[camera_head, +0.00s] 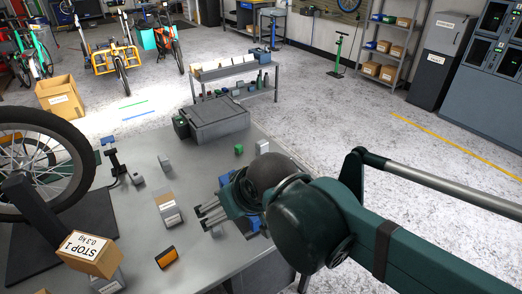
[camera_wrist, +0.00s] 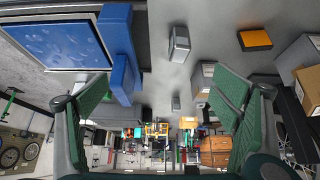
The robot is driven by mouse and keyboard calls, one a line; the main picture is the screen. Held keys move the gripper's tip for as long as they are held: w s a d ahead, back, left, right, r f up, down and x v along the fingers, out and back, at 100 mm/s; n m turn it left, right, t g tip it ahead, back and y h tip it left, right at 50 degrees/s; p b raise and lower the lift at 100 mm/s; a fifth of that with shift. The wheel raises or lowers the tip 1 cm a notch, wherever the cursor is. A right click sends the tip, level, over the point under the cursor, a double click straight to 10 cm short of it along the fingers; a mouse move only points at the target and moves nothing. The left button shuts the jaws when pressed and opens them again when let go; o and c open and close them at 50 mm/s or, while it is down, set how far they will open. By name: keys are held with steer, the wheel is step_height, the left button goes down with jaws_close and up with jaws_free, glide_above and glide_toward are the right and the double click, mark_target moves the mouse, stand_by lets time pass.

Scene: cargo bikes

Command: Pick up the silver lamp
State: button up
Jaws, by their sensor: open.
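My gripper (camera_head: 206,215) is low over the right part of the grey workbench (camera_head: 195,262), with its fingers pointing left. In the wrist view my gripper (camera_wrist: 164,98) is open, with two green-padded fingers wide apart and nothing between the pads. A small silver block (camera_wrist: 180,44), which looks like the silver lamp, lies on the bench beyond the fingers in the upper middle. It is apart from both fingers. In the head view a small grey piece (camera_head: 217,231) shows beside the fingers; I cannot tell surely that it is the same thing.
A blue tray-like object (camera_wrist: 60,40) is close to one finger. A grey case (camera_head: 215,120) and green cube (camera_head: 239,149) stand toward the back.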

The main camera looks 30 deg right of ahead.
steer(key=c, duration=1.3)
steer(key=shift+w+r, duration=0.1)
steer(key=w+n+g+p, duration=0.1)
steer(key=n+p, duration=0.2)
steer(key=w+a+n+g+p, duration=0.1)
steer(key=w+n+g+p, duration=0.1)
steer(key=n+p, duration=0.2)
steer(key=w+a+f+n+g+p, duration=0.1)
steer(key=w+n+p, duration=0.1)
steer(key=n+p, duration=0.1)
steer(key=shift+a+g+p, duration=0.2)
steer(key=shift+g+p, duration=0.1)
steer(key=n+p, duration=0.1)
steer(key=f+n+g+p, duration=0.1)
steer(key=n, duration=0.1)
steer(key=a+n+p, duration=0.1)
steer(key=p, duration=0.1)
steer(key=shift+w+f+n+g, duration=0.3)
steer(key=shift+w+g, duration=0.05)
steer(key=shift+g, duration=0.05)
steer(key=shift+a+f+n+g+p, duration=0.2)
steer(key=shift+f+n+g+p, duration=0.2)
steer(key=shift+f+n+p, duration=0.35)
steer(key=shift+s+r, duration=0.1)
